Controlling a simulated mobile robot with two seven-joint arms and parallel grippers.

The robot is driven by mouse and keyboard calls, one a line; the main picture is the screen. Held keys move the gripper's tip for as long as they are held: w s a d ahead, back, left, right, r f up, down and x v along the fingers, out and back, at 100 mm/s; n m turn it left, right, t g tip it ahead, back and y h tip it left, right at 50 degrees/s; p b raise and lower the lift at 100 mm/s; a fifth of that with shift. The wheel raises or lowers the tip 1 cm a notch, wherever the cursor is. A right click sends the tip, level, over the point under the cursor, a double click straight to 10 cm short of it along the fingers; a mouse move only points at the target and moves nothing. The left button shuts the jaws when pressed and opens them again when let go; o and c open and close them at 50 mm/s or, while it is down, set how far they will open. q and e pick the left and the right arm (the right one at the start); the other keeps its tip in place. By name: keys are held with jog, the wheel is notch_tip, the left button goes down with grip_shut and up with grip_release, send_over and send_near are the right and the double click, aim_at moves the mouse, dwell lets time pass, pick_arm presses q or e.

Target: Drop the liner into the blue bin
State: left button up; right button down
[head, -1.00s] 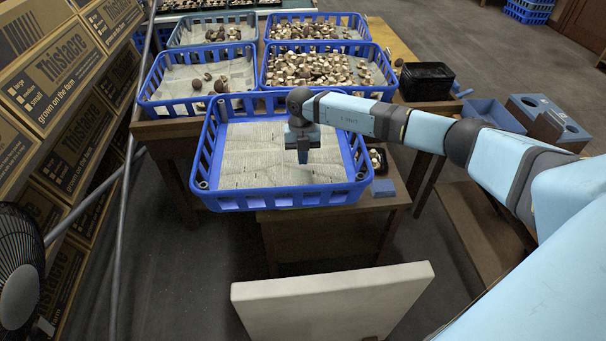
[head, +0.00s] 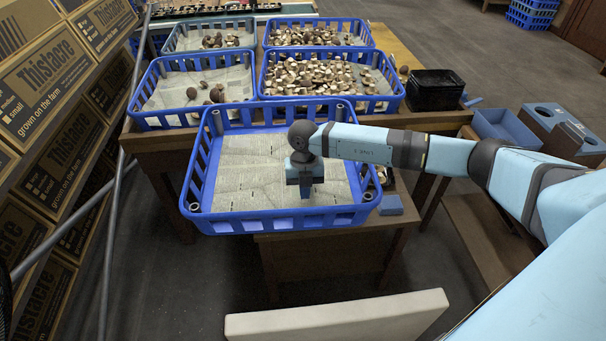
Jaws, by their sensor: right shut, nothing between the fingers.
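A pale, newspaper-like liner (head: 270,182) lies spread over the floor of the front blue crate (head: 190,190), with creases and dark marks on it. My right gripper (head: 306,194) points down over the liner's front right part, close to the crate's front wall. It is shut with nothing in it. I cannot tell whether its tips touch the liner. A small open blue bin (head: 492,135) stands at the right, beyond my right forearm. My left gripper is out of view.
Blue crates behind hold mushrooms, including a well-filled one (head: 262,88) and a sparser one (head: 140,105). Black trays (head: 434,90) stand between them and the bin. A blue block (head: 390,205) sits by the front crate. Thistacre cartons (head: 55,85) line the left.

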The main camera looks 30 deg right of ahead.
aim_at(305, 203)
jog(key=shift+s+a, duration=0.35)
jog(key=shift+s, duration=0.3)
jog(key=shift+s+a, duration=0.3)
jog(key=shift+s, duration=0.3)
jog(key=shift+f, duration=0.7)
jog(key=shift+f, duration=0.1)
